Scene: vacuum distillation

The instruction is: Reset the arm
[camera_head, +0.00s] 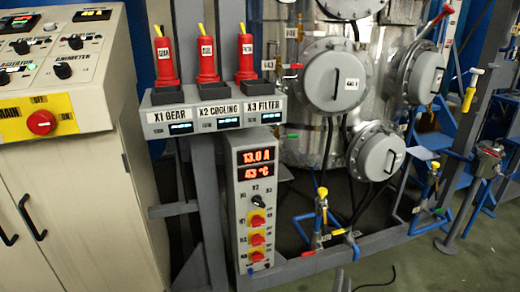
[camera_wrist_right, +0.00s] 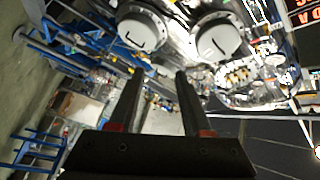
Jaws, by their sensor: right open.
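My right gripper (camera_wrist_right: 158,76) shows in the right wrist view with its two dark fingers apart and nothing between them. In the head view only a small grey piece at the bottom edge, right of the control box, may be part of it. The steel vessel's round grey covers lie beyond the fingers in the wrist view, one at upper left (camera_wrist_right: 141,31) and one at upper right (camera_wrist_right: 216,38). My left gripper is in neither view.
A cream control cabinet (camera_head: 75,190) stands at the left. Three red-capped units stand on a grey shelf (camera_head: 215,117) above a control box (camera_head: 257,205) reading 13.0 A and 43 °C. The steel vessel (camera_head: 335,75) stands behind, with yellow-handled valves (camera_head: 322,192) low down. Open floor (camera_head: 480,260) lies at lower right.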

